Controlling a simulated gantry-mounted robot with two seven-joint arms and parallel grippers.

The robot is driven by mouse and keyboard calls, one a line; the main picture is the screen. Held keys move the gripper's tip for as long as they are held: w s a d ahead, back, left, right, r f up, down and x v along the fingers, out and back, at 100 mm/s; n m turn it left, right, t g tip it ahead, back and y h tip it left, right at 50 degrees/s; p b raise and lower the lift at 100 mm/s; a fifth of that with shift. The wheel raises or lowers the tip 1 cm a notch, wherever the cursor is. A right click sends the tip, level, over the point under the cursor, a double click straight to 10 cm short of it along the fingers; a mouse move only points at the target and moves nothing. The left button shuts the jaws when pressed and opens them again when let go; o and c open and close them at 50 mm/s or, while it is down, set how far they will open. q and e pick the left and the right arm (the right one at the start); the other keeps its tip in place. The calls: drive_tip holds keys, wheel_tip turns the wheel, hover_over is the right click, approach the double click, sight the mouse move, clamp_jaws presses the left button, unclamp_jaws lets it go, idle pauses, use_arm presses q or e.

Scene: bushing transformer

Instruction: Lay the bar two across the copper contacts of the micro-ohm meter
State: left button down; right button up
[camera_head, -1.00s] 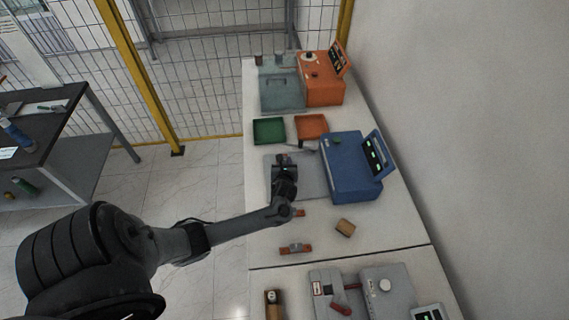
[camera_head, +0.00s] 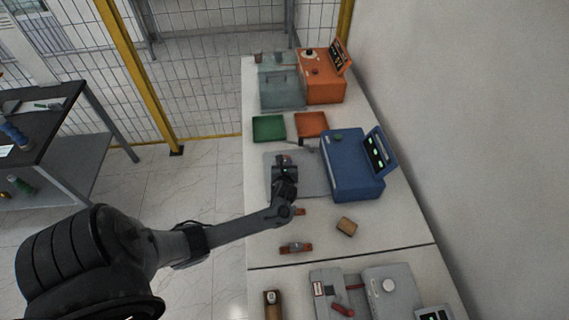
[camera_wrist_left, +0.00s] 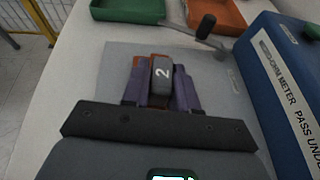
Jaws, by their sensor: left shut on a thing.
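The bar two (camera_wrist_left: 161,76), a copper-ended piece with a grey middle marked "2", is held between the purple fingers of my left gripper (camera_wrist_left: 161,90). My left gripper (camera_head: 284,166) is shut on it above the grey plate of the micro-ohm meter. The blue micro-ohm meter (camera_head: 350,167) stands to the right of the plate; its side label shows in the left wrist view (camera_wrist_left: 290,85). The copper contacts are hidden behind the bar and gripper, so I cannot tell whether the bar touches them. My right gripper is not in view.
A green tray (camera_head: 269,129) and an orange tray (camera_head: 311,124) lie beyond the plate. A black-knobbed lever (camera_wrist_left: 205,27) stands at the plate's far edge. Another bar (camera_head: 296,248) and a tan block (camera_head: 347,226) lie on the near table. An orange instrument (camera_head: 322,77) stands at the back.

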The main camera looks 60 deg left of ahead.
use_arm(q)
drive_tip(key=shift+f, duration=0.5)
drive_tip(key=c, duration=1)
unclamp_jaws()
drive_tip(key=shift+o, duration=1.1)
